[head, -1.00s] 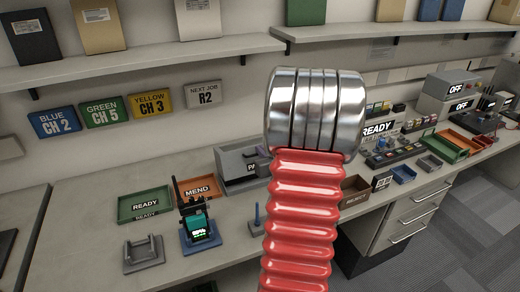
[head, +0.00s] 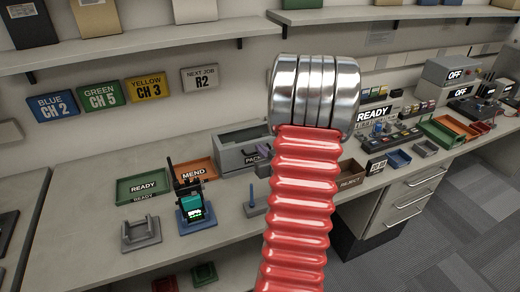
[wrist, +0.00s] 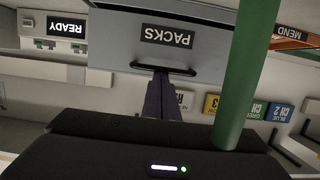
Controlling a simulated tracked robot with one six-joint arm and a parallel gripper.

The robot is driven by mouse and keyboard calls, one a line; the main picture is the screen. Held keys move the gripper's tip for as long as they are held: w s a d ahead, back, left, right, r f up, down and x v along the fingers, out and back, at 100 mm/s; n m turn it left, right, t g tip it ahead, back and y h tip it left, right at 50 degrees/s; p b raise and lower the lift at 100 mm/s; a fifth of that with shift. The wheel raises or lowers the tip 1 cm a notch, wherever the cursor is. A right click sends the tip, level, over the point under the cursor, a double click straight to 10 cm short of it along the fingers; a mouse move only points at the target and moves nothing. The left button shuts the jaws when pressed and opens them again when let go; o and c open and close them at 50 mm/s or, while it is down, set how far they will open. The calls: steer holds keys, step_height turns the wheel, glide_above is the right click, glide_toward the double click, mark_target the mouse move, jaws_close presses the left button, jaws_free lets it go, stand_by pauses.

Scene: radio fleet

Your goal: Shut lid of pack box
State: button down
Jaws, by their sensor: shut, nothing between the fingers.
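The grey pack box (head: 232,158) stands on the bench behind my arm in the head view, its right part hidden. In the upside-down wrist view, a grey panel (wrist: 110,50) carries the PACKS label (wrist: 166,36) and a dark handle (wrist: 164,70). My gripper (wrist: 163,82) is shut and empty, its dark fingertips pointing at the handle. I cannot tell whether they touch it.
A green READY tray (head: 121,192), an orange MEND tray (head: 184,166) and a radio in a blue stand (head: 187,222) are left of the box. A blue post (head: 252,197) stands in front. A green cylinder (wrist: 244,75) crosses the wrist view.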

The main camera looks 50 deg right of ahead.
steer(key=r+v, duration=0.1)
steer(key=v, duration=0.8)
stand_by(0.5)
steer(key=r, duration=0.1)
steer(key=w+r, duration=0.2)
steer(key=shift+d+r+g, duration=0.15)
steer(key=shift+d+g, duration=0.2)
steer(key=shift+g, duration=0.05)
stand_by(0.3)
